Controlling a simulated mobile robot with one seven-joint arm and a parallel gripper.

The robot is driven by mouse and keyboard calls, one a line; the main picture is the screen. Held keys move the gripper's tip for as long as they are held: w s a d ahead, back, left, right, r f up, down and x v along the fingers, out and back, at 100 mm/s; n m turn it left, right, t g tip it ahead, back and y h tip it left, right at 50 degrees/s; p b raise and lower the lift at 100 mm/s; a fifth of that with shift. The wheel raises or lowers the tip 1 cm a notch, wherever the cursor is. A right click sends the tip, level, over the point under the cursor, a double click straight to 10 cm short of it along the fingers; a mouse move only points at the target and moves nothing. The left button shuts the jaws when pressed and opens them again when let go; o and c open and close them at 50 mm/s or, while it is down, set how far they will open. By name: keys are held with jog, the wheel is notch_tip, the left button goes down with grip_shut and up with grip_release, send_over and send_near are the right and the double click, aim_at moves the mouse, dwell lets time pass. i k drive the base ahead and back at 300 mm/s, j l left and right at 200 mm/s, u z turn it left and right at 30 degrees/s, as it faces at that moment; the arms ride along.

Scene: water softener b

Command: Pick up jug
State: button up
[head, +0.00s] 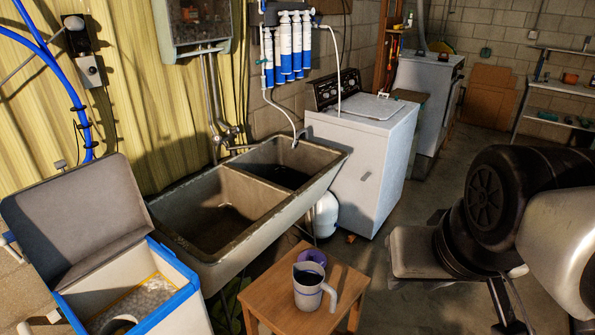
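My arm fills the right side of the view, well apart from the jug. My gripper's fingers do not show, so whether it is open or shut is hidden.
A purple round object (314,257) lies behind the jug on the table. A double sink (215,262) stands behind it. An open blue-rimmed bin (180,268) is at the left. A white washer (366,150) stands beyond. Floor right of the table is clear.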

aim_at(315, 292)
jog(key=j+u, duration=0.1)
jog(key=u, duration=0.75)
jog(key=j+u, duration=0.15)
jog(key=u, duration=0.65)
jog(key=i+j, duration=0.25)
jog(key=i+j+z, duration=0.15)
jog(key=i, duration=0.35)
jog(key=i+j+z, duration=0.15)
